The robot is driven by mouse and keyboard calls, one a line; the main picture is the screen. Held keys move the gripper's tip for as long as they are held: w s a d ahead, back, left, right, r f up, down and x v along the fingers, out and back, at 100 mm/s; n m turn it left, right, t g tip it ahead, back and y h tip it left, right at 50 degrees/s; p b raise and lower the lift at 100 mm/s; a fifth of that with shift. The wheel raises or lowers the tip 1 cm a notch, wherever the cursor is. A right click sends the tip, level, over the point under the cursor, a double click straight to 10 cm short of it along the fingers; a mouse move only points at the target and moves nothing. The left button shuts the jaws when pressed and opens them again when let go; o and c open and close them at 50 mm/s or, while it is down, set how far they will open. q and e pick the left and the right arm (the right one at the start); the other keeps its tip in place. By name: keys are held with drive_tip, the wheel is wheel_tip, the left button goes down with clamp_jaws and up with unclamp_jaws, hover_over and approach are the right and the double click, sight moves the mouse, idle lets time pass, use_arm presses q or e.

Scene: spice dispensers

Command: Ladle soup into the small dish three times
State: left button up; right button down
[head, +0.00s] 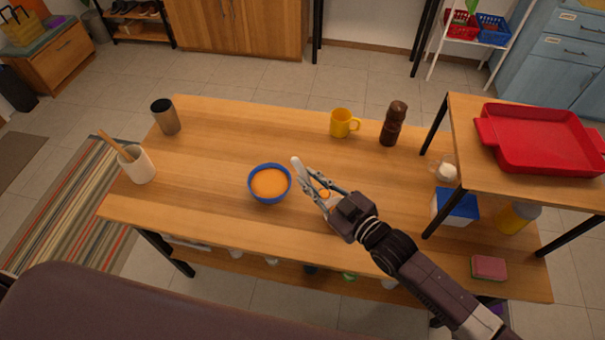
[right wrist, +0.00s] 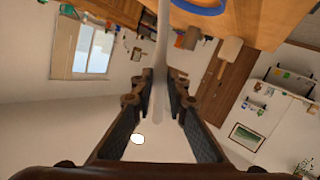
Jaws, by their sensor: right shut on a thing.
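A blue bowl (head: 256,191) of orange soup (head: 270,183) stands on the wooden table; part of its blue rim shows at the top of the right wrist view (right wrist: 200,8). My right gripper (head: 316,190) is just right of the bowl, shut on the pale handle of the ladle (head: 297,166). The handle runs between the fingers in the right wrist view (right wrist: 161,60). The ladle's scoop cannot be made out. A small patch of orange and white (head: 324,194) shows between the fingers; I cannot tell if it is the small dish or the scoop. My left gripper is out of view.
A yellow mug (head: 342,123) and brown pepper mill (head: 394,123) stand behind. A dark tumbler (head: 165,116) and white utensil pot (head: 138,166) stand left. A raised shelf with a red tray (head: 540,140) stands right, over a blue-lidded box (head: 455,206). The table's front left is clear.

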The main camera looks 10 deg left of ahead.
sight(326, 190)
drive_tip(key=shift+s+d, duration=0.8)
drive_tip(key=shift+d, duration=1.85)
drive_tip(key=w+f+g+h+p, duration=0.1)
drive_tip(key=w+f, duration=0.1)
drive_tip(key=w+a+f+m+g+h+p, duration=0.1)
drive_tip(key=w+f+g, duration=0.1)
drive_tip(key=shift+m, duration=0.3)
drive_tip(key=shift+w+a+f+m+g+h+b, duration=0.2)
drive_tip(key=shift+w+f+m+g+h+b, duration=0.1)
drive_tip(key=shift+w+g+h, duration=0.3)
drive_tip(key=shift+w+a+g+b, duration=0.15)
drive_tip(key=shift+w+g+b, duration=0.3)
drive_tip(key=shift+b, duration=0.25)
drive_tip(key=w+a+f+m+g+h+b, duration=0.2)
drive_tip(key=w+f+g+b, duration=0.3)
drive_tip(key=b, duration=1.7)
drive_tip(key=w+m+g+h, duration=0.1)
drive_tip(key=g, duration=0.1)
drive_tip(key=shift+f+g, duration=0.15)
drive_tip(key=shift+g, duration=0.2)
